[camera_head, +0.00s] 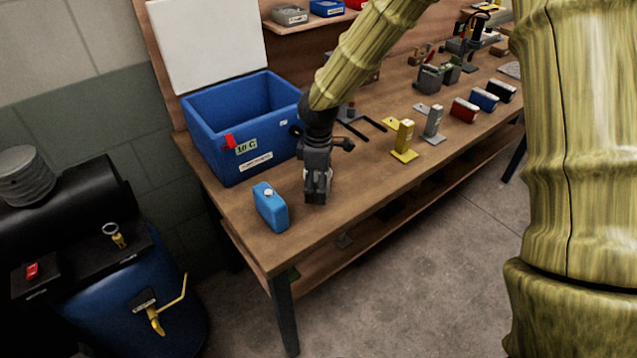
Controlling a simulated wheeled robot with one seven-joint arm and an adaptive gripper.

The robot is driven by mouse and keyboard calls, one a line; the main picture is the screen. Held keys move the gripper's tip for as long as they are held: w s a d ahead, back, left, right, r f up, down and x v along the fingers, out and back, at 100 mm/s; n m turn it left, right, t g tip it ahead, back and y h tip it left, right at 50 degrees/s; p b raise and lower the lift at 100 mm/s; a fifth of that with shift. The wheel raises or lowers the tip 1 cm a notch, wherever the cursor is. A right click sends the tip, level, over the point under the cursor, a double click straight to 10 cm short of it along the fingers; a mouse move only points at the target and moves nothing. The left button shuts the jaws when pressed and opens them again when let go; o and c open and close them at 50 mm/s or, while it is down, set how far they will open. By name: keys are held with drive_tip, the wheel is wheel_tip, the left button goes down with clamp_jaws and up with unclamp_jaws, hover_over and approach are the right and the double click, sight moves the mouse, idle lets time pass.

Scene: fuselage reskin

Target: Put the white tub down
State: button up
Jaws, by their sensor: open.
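The inside of the box shows only in part.
A yellow block stand (404,141) and a grey one (433,125) stand to the right, with red, blue and black boxes (484,100) beyond. Small bins (290,14) sit on the back shelf. A compressor (130,290) stands left of the bench. The bench's front edge is close.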

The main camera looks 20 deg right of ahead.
wheel_tip(320, 180, up, 12)
drive_tip(key=shift+r+b, duration=0.1)
drive_tip(key=shift+b, duration=0.55)
idle(0.3)
